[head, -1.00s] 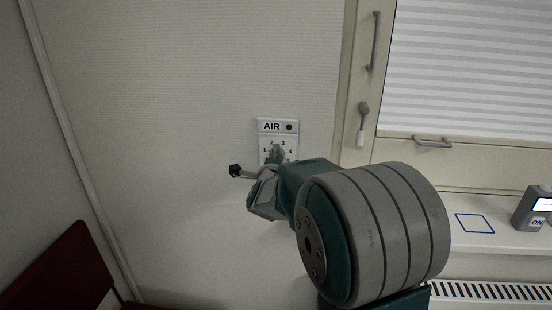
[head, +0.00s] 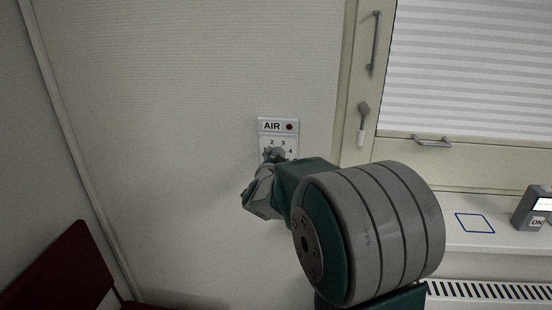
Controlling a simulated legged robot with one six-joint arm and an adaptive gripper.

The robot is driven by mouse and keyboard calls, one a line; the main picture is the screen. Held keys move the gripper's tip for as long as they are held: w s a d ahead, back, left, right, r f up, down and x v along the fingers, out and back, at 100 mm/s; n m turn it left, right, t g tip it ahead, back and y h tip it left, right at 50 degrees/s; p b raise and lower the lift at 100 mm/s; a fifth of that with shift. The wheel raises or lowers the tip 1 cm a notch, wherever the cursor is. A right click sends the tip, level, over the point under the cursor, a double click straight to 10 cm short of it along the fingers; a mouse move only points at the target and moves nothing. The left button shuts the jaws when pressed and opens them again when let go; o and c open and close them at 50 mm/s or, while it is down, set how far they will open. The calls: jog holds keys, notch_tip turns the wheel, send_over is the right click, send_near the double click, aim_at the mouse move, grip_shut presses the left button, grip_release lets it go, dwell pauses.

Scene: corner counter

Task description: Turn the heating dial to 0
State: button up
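A white wall panel (head: 263,127) marked AIR, with a red dot at its top right, is on the wall in the middle of the head view. Below the label is a grey dial (head: 279,153) with the numbers 2, 3 and 4 showing around it. The lower part of the panel and the dial's pointer are hidden by my arm. My gripper (head: 270,157) is at the dial, with a dark fingertip close against its left side. The other finger is hidden, so I cannot tell whether the gripper holds the dial.
A window frame with a handle (head: 363,115) and a blind stands to the right. A sill (head: 461,241) below it bears a blue outlined square and a grey device (head: 533,208) marked ON. A radiator grille (head: 490,291) is below. A dark red panel (head: 62,275) is at lower left.

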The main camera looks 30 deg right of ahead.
jog(key=shift+f+n, duration=0.3)
jog(key=shift+n, duration=0.7)
jog(key=o, duration=1.1)
jog(key=shift+w, duration=0.1)
jog(key=shift+o, duration=0.2)
jog(key=shift+r, duration=0.1)
jog(key=shift+a+r, duration=0.1)
jog(key=shift+a, duration=0.05)
jog(key=v, duration=1.2)
